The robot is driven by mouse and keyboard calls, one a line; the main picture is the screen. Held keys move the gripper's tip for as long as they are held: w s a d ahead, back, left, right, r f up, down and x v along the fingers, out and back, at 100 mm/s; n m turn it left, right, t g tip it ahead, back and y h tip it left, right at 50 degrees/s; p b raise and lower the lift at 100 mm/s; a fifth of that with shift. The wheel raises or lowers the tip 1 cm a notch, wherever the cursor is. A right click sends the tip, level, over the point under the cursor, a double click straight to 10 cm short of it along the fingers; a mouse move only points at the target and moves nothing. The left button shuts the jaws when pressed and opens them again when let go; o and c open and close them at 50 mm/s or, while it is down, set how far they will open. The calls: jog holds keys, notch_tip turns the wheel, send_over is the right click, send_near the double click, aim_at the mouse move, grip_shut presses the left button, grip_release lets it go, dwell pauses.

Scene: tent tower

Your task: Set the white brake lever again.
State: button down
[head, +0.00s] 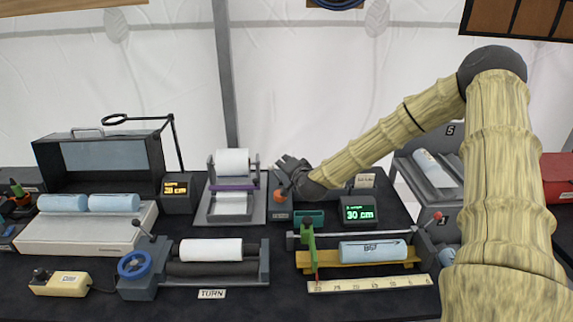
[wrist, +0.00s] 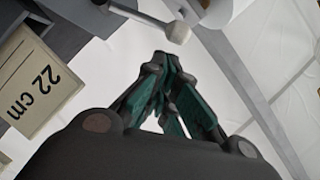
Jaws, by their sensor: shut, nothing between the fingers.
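In the wrist view a grey rod with a pale, whitish rounded knob, which looks like the white brake lever (wrist: 176,33), reaches in from the top left. Its knob lies just beyond the fingertips of my gripper (wrist: 160,62), with a small gap seeming to show between them. The dark and green fingers are closed together and hold nothing. In the head view my gripper (head: 287,168) is at the middle of the bench, right beside the roll stand (head: 232,185). I cannot pick out the white lever there; the gripper may cover it.
An orange knob (head: 280,196) stands close below my gripper. A green-lit display (head: 360,210) is to the right. The roller unit marked TURN (head: 262,265) and a ruler strip (head: 370,284) are in front.

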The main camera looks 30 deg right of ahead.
jog(key=d+r+b+v, duration=0.1)
jog(key=d+b+v, duration=0.1)
jog(key=v, duration=0.8)
jog(key=shift+s+r, duration=0.2)
jog(key=shift+s, duration=0.25)
jog(key=shift+d+r, duration=0.1)
jog(key=shift+d, duration=0.05)
